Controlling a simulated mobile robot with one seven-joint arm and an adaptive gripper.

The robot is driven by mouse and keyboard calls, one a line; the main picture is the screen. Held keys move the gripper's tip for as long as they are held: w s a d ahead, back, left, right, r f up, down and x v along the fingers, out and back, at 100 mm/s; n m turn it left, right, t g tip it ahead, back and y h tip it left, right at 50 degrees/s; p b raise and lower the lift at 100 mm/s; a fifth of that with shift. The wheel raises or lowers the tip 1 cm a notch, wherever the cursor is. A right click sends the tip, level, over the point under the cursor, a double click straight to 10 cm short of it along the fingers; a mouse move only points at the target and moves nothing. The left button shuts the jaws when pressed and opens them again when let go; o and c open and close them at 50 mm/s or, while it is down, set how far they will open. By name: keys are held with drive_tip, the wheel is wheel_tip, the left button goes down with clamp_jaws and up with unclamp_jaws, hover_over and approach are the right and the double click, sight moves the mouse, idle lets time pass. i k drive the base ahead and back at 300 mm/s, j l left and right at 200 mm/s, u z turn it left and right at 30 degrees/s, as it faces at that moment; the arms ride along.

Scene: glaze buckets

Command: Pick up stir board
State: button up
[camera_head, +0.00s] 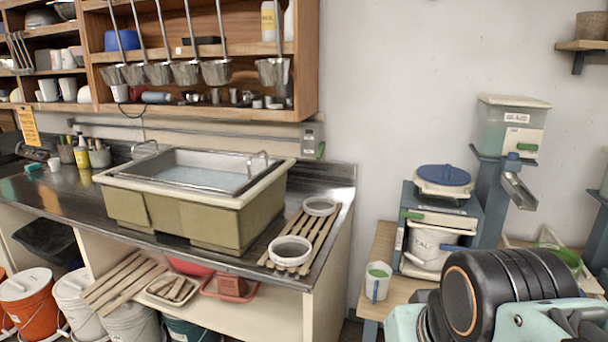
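I cannot tell for sure which thing is the stir board. A set of pale wooden slats (125,280) lies tilted on the low shelf under the counter, at lower left. A slatted wooden rack (322,228) lies on the counter right of the sink, with two white rings or tubs on it. Part of my arm, black with pale green links, fills the lower right corner. My gripper's fingers cannot be made out in this view, nor anything held in them.
A sink basin (150,212) stands on the steel counter. Ladles (215,72) hang above it. Lidded buckets (27,300) stand below at left.

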sight(117, 303)
drive_tip(key=u, duration=1.35)
